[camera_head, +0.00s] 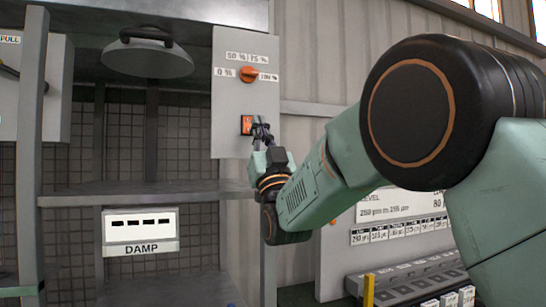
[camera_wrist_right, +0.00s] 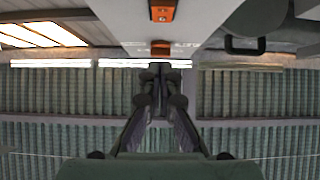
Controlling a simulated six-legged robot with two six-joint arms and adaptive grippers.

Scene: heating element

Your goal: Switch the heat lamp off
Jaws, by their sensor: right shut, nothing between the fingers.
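The heat lamp (camera_head: 147,58) is a grey hood with a black handle, hanging at the upper left in the head view. Right of it, a pale control panel (camera_head: 228,110) carries an orange rotary knob (camera_head: 249,74) among percent labels. Below the knob is a red-orange rocker switch (camera_head: 246,124). My right gripper (camera_head: 260,128) is shut and empty, its tips at the switch's right edge; I cannot tell if they touch. In the wrist view the right gripper (camera_wrist_right: 158,72) shows below the switch (camera_wrist_right: 162,10) and knob (camera_wrist_right: 160,47). My left gripper is not in view.
A grey shelf (camera_head: 150,190) runs below the lamp, with a white box marked DAMP (camera_head: 140,225) under it. A grey post (camera_head: 32,150) stands at the left. A labelled bench unit (camera_head: 400,235) lies behind my right arm.

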